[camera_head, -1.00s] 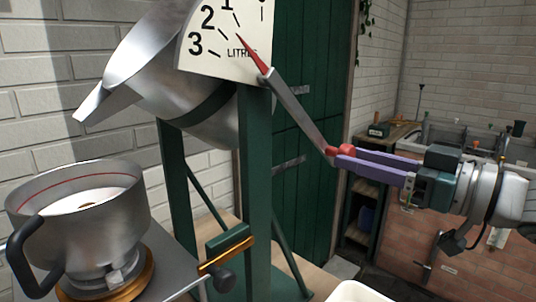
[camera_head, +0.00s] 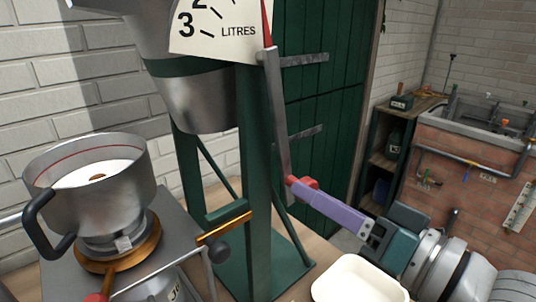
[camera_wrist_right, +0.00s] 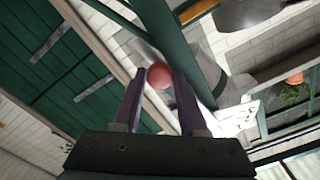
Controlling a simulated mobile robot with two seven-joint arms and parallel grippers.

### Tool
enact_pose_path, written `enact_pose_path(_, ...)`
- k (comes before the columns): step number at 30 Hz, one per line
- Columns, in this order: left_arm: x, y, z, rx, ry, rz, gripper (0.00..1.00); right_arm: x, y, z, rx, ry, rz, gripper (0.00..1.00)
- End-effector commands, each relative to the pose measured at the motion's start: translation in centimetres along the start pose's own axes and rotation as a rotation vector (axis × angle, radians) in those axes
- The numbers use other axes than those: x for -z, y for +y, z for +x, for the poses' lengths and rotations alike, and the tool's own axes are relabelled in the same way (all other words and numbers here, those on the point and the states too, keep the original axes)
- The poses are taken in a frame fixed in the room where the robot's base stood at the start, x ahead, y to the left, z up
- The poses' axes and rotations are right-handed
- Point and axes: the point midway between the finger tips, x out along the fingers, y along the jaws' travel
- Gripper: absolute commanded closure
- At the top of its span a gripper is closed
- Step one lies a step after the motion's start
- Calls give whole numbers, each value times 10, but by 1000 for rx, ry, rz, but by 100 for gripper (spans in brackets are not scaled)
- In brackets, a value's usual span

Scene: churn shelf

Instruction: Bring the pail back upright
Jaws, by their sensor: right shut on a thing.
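The metal pail (camera_head: 198,101) hangs in a green stand (camera_head: 256,190) and looks close to upright; its top is cut off by the frame edge. A white dial (camera_head: 218,35) marked in litres is in front of it. A grey lever (camera_head: 278,110) with a red pointer tip hangs down steeply from the dial's pivot. My right gripper (camera_head: 303,187) is shut on the red knob at the lever's lower end. In the right wrist view the red knob (camera_wrist_right: 159,76) sits between the two purple fingers. My left gripper is not in view.
A cream tray (camera_head: 358,280) lies at the front, below my right arm. A green door, a shelf and a brick sink (camera_head: 480,115) are behind.

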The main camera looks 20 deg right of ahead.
Motion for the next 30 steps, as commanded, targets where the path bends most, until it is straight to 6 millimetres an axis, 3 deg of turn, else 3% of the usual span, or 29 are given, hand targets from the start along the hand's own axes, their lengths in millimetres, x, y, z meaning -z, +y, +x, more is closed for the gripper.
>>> enact_pose_path(10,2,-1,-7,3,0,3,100,-19,-21,0,1,-3,161,100)
enact_pose_path(27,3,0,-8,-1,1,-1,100,-24,-26,0,3,-4,199,100)
enact_pose_path(28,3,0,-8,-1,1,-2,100,-24,-26,0,4,-4,199,57)
enact_pose_path(30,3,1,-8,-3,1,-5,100,-24,-26,0,3,-4,198,49)
